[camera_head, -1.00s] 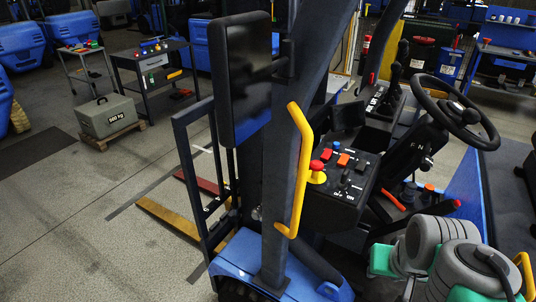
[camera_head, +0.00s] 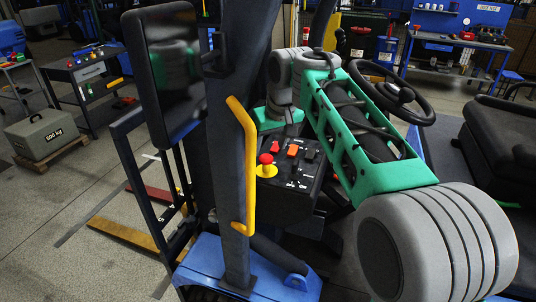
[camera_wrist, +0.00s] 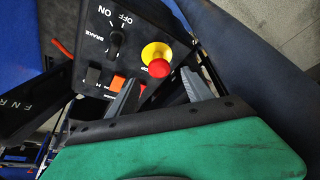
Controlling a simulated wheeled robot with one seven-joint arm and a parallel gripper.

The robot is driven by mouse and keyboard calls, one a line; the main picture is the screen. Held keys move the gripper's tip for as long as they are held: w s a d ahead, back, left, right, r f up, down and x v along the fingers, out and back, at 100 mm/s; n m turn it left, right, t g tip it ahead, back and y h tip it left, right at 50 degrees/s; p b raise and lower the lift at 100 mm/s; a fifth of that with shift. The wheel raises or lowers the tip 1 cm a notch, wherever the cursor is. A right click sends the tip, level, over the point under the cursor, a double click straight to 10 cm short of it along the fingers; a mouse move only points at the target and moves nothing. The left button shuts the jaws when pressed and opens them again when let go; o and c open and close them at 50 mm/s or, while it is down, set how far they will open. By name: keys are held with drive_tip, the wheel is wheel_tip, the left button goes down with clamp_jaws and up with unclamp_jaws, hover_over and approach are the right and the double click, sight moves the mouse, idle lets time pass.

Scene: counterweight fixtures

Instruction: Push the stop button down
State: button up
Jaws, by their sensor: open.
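The stop button (camera_head: 266,159) is a red mushroom head on a yellow collar, at the near left of the black control panel (camera_head: 292,185) in the head view. In the wrist view the stop button (camera_wrist: 159,68) shows near the middle, with its yellow collar beyond it. My gripper (camera_wrist: 161,77) is open and empty; its two dark fingers point toward the panel, one on each side of the button in the picture. I see no contact with the button, and the exact gap cannot be told.
Orange and black rocker switches (camera_head: 292,151) sit beside the button, and a black knob (camera_wrist: 116,38) is on the panel. A blue post with a yellow handle (camera_head: 243,165) stands just left of the panel. A steering wheel (camera_head: 392,92) is behind my arm.

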sight(266, 157)
drive_tip(key=x, duration=0.4)
drive_tip(key=shift+w+f, duration=0.15)
drive_tip(key=shift+f, duration=0.2)
drive_tip(key=shift+c, duration=0.3)
clamp_jaws()
